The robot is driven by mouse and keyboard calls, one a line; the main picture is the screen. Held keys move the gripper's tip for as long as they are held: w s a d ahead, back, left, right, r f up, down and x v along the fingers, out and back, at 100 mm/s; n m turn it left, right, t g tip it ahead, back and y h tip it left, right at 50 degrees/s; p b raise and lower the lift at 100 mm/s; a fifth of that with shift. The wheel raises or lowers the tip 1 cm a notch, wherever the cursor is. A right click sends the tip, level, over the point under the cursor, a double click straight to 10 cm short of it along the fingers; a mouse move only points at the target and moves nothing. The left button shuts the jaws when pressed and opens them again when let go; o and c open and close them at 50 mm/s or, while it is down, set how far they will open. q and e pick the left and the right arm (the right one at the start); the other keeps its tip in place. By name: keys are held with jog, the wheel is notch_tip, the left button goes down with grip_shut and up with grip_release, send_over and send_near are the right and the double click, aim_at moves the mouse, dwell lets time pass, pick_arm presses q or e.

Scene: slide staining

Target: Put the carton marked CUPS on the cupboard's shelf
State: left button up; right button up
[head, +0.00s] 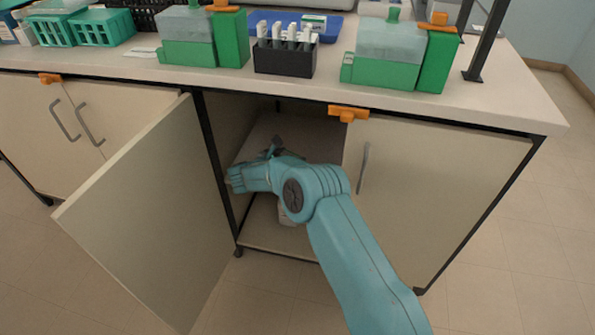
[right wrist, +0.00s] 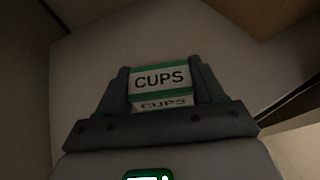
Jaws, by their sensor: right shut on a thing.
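The carton marked CUPS (right wrist: 160,78) is white with green bands and sits between the two dark fingers of my right gripper (right wrist: 161,92) in the right wrist view. In the head view my right gripper (head: 272,150) reaches into the open cupboard, over the shelf (head: 308,132). The arm hides most of the gripper there, and I cannot make out the carton. Whether the carton touches the shelf cannot be told. My left gripper is not in view.
The cupboard's left door (head: 150,215) stands wide open; its right door (head: 440,190) is shut. The bench top above holds green staining boxes (head: 385,72) and a black slide rack (head: 285,58).

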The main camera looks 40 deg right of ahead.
notch_tip(320, 180, down, 4)
jog(key=shift+f+b, duration=0.25)
jog(key=shift+b, duration=0.35)
jog(key=shift+r, duration=0.1)
jog(key=o, duration=1)
jog(key=shift+a, duration=0.1)
